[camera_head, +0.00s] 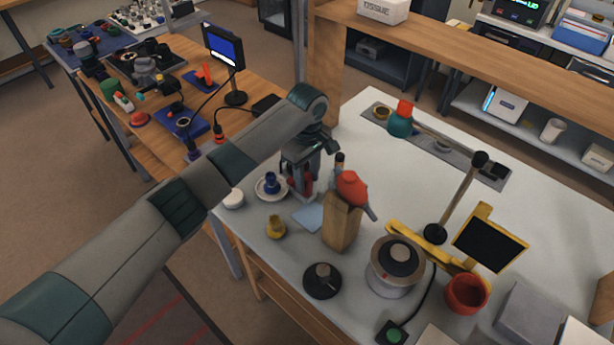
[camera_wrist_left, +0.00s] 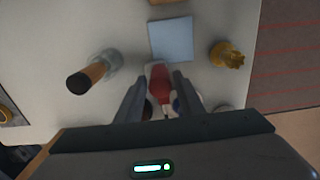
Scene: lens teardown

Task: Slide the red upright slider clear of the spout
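My left gripper (camera_head: 302,180) points down over the table, between the blue cup on a saucer and the wooden block. A red upright piece (camera_wrist_left: 160,82) with a pale end shows between its fingers (camera_wrist_left: 159,82) in the left wrist view; I take it for the slider. Narrow gaps show between it and both fingers, so the gripper looks open around it. In the head view the gripper mostly hides this piece, with only bits of red showing. I cannot make out a spout beside it. My right gripper is in neither view.
The wooden block (camera_head: 342,228) with a red-topped tool (camera_head: 351,187) stands close right of the gripper. A blue cup (camera_head: 270,183) on a saucer is left. A pale blue cloth (camera_wrist_left: 171,40) and yellow crown-topped piece (camera_wrist_left: 227,54) lie nearby.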

